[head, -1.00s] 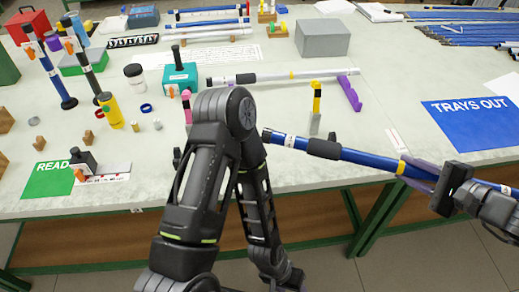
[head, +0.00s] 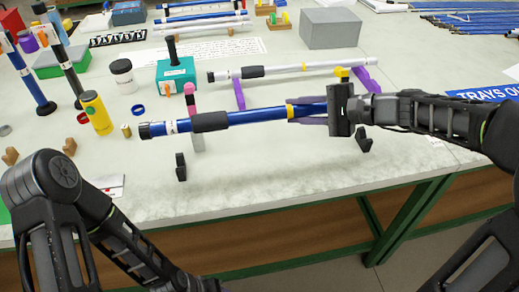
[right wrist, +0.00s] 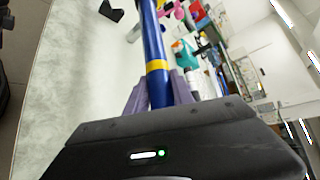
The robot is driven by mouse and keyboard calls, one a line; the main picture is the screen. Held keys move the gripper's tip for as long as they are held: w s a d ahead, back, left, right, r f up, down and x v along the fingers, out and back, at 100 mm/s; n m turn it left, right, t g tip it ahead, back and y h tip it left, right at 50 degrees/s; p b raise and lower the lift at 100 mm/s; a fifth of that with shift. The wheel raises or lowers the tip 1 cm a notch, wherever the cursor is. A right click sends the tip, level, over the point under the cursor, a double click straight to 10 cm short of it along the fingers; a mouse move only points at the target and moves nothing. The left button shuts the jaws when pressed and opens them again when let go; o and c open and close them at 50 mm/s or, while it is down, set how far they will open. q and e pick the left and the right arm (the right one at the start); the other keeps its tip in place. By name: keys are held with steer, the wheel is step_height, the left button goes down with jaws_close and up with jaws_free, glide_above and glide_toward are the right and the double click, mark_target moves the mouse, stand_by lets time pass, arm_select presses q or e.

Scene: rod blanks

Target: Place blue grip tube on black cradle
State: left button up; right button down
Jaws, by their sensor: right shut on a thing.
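The blue grip tube (head: 258,115) has a black foam grip, a yellow band, a white label and a dark end cap. My right gripper (head: 291,111) is shut on it near the yellow band and holds it roughly level above the table. The tube also shows in the right wrist view (right wrist: 152,38), between the fingers (right wrist: 158,92). The black cradle is two separate black supports, a left one (head: 181,168) and a right one (head: 364,140). Both look empty, and the tube is just behind them in the picture. My left arm shows at lower left; its gripper is out of view.
A white tube (head: 290,70) lies on purple supports (head: 239,95) behind. A pink-topped post (head: 190,98) stands by the blue tube. A yellow bottle (head: 96,112) and teal box (head: 176,75) stand further left. The table front between the black supports is clear.

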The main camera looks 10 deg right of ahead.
steer(key=shift+f+b, duration=0.3)
steer(key=shift+f, duration=2.8)
steer(key=shift+f, duration=1.9)
steer(key=shift+f+b, duration=0.1)
steer(key=shift+b, duration=0.2)
steer(key=shift+f+b, duration=0.4)
steer(key=shift+b, duration=0.1)
steer(key=c, duration=1.1)
jaws_free()
steer(key=shift+r, duration=0.1)
